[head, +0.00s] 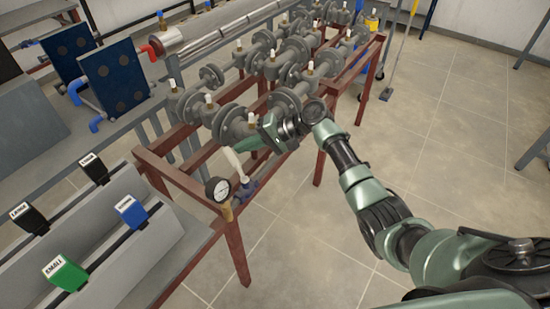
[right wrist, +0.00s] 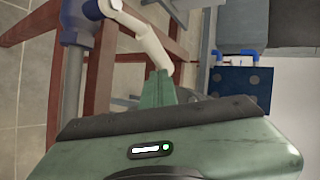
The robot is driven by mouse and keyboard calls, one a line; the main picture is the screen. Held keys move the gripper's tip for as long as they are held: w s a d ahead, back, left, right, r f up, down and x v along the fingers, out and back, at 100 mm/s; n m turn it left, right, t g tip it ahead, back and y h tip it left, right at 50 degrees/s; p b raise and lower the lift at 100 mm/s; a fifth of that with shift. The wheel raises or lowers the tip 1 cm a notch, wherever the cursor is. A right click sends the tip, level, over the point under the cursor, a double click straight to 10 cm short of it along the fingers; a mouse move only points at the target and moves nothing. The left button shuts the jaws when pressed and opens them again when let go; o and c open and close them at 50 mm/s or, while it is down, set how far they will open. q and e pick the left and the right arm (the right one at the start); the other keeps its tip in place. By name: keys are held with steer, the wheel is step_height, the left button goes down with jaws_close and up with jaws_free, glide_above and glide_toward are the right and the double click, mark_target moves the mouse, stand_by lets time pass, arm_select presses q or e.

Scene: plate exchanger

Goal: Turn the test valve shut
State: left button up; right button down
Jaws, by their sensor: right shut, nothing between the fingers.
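The test valve appears to be the one with a white lever (head: 236,163) and a blue body (head: 245,188), low at the near end of the red frame. In the right wrist view its white lever (right wrist: 146,36) slants down from the blue body (right wrist: 80,22) at the upper left. My right gripper (head: 246,147) is shut and empty, with its green fingers close by the lever's free end. In the right wrist view the fingertips (right wrist: 158,75) overlap the lever's end; I cannot tell whether they touch. My left gripper is out of view.
A round pressure gauge (head: 218,189) stands just beside the valve. Grey flanged pipework (head: 290,60) fills the red frame (head: 190,182) above and behind. Labelled black, blue (head: 131,211) and green (head: 65,273) blocks are at lower left. The tiled floor (head: 460,130) on the right is largely free.

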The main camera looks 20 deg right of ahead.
mark_target(226, 152)
steer(key=shift+w+a+p, duration=0.15)
steer(key=shift+a+p, duration=0.05)
steer(key=shift+a, duration=0.55)
steer(key=shift+w+a+p, duration=0.1)
steer(key=shift+a+p, duration=0.1)
steer(key=shift+a, duration=0.5)
steer(key=shift+s+a, duration=0.1)
steer(key=shift+a, duration=0.45)
steer(key=shift+a+f, duration=0.1)
steer(key=shift+a, duration=0.1)
steer(key=shift+d, duration=0.1)
